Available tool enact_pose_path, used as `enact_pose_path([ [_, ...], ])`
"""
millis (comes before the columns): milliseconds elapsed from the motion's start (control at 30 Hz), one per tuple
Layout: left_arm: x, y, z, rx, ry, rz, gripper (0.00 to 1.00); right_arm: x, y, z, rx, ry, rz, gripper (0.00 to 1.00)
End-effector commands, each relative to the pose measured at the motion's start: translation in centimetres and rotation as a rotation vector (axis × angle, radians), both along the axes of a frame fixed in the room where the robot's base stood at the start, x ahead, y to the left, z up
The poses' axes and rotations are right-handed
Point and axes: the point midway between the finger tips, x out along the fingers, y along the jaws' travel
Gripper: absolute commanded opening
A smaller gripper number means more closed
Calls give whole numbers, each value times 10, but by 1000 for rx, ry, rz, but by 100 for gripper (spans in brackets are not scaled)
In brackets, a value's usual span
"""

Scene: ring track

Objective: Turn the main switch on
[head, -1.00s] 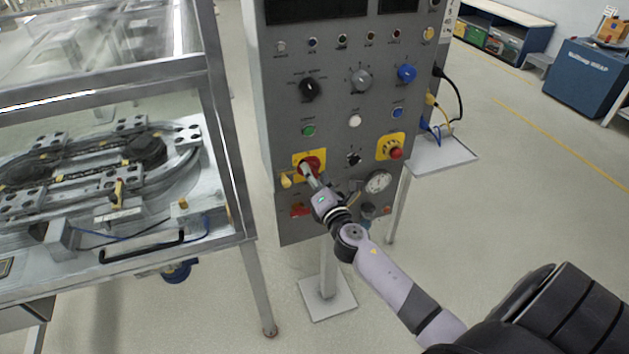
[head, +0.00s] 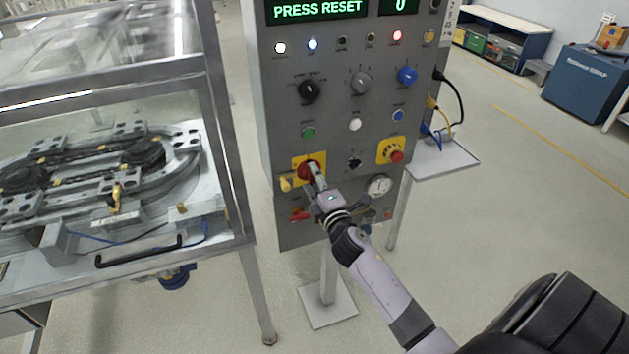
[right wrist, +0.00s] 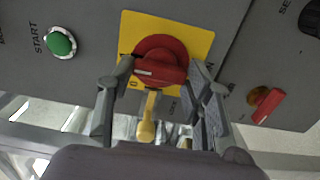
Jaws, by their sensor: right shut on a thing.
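The main switch is a red rotary knob (head: 308,168) on a yellow plate (head: 299,163), low on the left of the grey control panel (head: 330,130). In the right wrist view the red knob (right wrist: 160,60) sits on its yellow plate (right wrist: 205,40), between my right gripper's fingers (right wrist: 160,95). My right gripper (head: 314,174) is shut on the knob in the head view and covers its lower part. The panel's display (head: 318,9) is lit and reads "PRESS RESET". My left gripper is not in view.
An emergency stop button (head: 396,156) on yellow is right of the switch. A green start button (head: 308,133) is above. A yellow padlock-like piece (head: 286,184) hangs beside the plate. A glazed track cabinet (head: 225,150) stands left.

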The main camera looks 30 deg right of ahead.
Motion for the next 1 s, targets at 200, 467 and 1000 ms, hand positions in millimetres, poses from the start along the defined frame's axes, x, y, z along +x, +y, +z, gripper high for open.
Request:
enact_pose_path([
  [200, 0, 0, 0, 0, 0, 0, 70, 0, 0, -1, 18, -2, -1, 19],
  [467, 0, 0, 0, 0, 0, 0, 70, 0, 0, -1, 19, -2, -1, 19],
  [1000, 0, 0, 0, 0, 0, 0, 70, 0, 0, 0, 15, -3, 0, 67],
])
